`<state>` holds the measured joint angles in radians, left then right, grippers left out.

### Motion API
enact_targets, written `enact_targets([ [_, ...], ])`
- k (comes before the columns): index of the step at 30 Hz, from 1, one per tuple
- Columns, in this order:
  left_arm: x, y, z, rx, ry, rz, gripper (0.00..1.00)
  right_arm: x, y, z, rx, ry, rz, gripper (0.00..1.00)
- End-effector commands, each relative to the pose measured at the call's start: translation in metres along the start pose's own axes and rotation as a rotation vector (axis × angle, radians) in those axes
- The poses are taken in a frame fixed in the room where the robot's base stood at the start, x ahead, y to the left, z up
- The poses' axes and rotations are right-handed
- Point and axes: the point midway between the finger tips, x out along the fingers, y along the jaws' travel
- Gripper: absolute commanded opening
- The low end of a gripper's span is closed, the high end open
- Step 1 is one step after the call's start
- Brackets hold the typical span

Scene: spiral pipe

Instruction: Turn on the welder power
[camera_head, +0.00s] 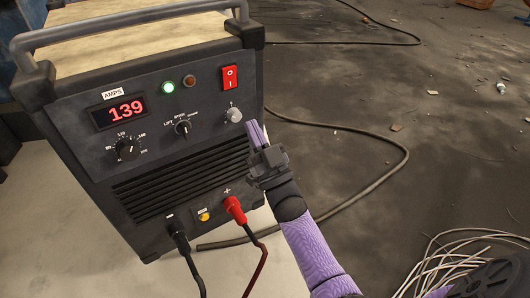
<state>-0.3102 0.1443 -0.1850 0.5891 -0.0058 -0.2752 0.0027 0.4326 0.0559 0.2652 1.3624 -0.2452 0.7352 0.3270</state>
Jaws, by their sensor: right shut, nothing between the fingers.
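The welder (160,150) is a dark box with a grey carry handle, standing on the left side of the head view. Its red power switch (230,78) is at the upper right of the front panel. The amps display (118,112) reads 139 in red, and a green lamp (169,88) is lit. My right gripper (251,127) is shut and empty, in front of the panel's right edge. It is below the switch, close to a small grey knob (234,115); I cannot tell whether it touches. My left gripper is not in view.
A black cable (179,238) and a red-plugged cable (235,210) leave the panel's lower edge. A thick dark cable (400,150) curves over the dirty floor at right. A wire coil (460,262) lies at lower right.

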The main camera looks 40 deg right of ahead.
Motion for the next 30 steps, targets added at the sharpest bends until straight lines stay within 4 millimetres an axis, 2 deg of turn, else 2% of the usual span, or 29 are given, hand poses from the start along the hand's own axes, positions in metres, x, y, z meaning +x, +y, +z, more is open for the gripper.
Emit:
enact_targets([
  [3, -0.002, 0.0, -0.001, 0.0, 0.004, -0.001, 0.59, -0.023, 0.0, 0.006, 0.001, -0.004, 0.001, 0.0],
  [9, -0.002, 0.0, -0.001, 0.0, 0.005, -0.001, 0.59, -0.046, 0.0, 0.012, 0.001, 0.0, 0.001, 0.0],
  [25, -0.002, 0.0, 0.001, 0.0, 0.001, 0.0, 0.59, -0.051, 0.0, 0.014, 0.001, -0.006, 0.001, 0.0],
  [26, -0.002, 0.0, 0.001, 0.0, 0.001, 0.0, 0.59, -0.054, -0.001, 0.017, 0.002, -0.024, 0.002, 0.0],
  [28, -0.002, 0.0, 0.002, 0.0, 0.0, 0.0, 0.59, -0.073, -0.003, 0.039, 0.004, -0.135, 0.004, 0.0],
  [29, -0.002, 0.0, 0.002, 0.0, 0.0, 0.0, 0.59, -0.088, -0.004, 0.054, 0.005, -0.215, 0.007, 0.0],
  [30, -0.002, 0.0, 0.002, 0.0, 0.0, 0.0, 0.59, -0.115, -0.007, 0.078, 0.006, -0.346, 0.008, 0.0],
])
